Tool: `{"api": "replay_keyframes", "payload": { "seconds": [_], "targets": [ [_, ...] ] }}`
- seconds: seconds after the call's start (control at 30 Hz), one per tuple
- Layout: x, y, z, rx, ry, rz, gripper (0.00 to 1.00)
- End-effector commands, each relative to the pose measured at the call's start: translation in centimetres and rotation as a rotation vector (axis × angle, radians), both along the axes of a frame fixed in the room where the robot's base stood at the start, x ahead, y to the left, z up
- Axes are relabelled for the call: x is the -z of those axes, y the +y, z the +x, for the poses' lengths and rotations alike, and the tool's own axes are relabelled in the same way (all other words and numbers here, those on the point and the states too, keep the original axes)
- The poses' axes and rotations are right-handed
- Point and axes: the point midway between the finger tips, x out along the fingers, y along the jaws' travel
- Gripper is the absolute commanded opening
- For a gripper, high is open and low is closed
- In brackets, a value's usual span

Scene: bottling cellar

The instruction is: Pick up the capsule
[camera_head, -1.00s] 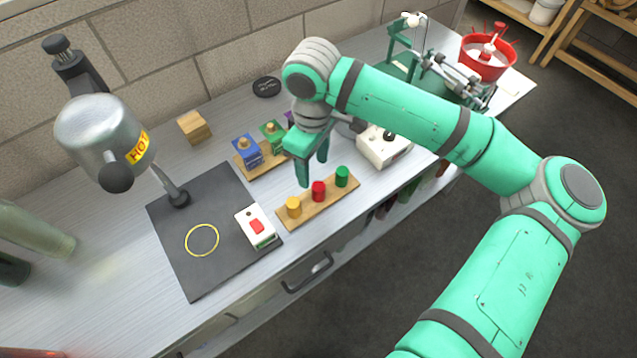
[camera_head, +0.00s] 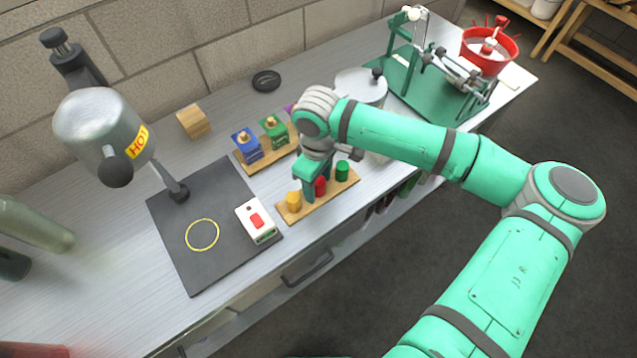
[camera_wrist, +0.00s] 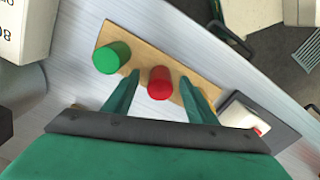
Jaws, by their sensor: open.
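Three capsules stand on a narrow wooden board (camera_head: 337,190): a yellow one (camera_head: 294,201), a red one (camera_head: 320,187) and a green one (camera_head: 342,171). My gripper (camera_head: 317,184) is open just above the middle of the board. In the wrist view the red capsule (camera_wrist: 160,82) lies between the two spread fingers of my gripper (camera_wrist: 160,92), with nothing held. The green capsule (camera_wrist: 111,57) stands outside the fingers to the left.
A black mat (camera_head: 190,250) with a yellow ring and a white box with a red button (camera_head: 257,221) lies left. A silver HOT heater (camera_head: 100,130) stands over it. Blue (camera_head: 247,147) and green (camera_head: 274,133) boxes sit behind my gripper. A green machine (camera_head: 425,75) stands back right.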

Motion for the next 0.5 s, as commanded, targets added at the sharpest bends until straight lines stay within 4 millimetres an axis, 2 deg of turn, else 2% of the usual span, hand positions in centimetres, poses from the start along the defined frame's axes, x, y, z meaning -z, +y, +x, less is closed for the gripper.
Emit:
{"api": "replay_keyframes", "payload": {
  "seconds": [0.23, 0.27, 0.4, 0.5],
  "targets": [
    [0.25, 0.03, 0.01, -0.001, -0.001, 0.001, 0.51],
    [0.25, 0.02, 0.02, -0.001, -0.001, 0.001, 0.49],
    [0.24, 0.03, 0.01, -0.001, -0.001, 0.001, 0.23],
    [0.23, 0.03, 0.01, -0.001, -0.001, 0.001, 0.23]
  ]
}}
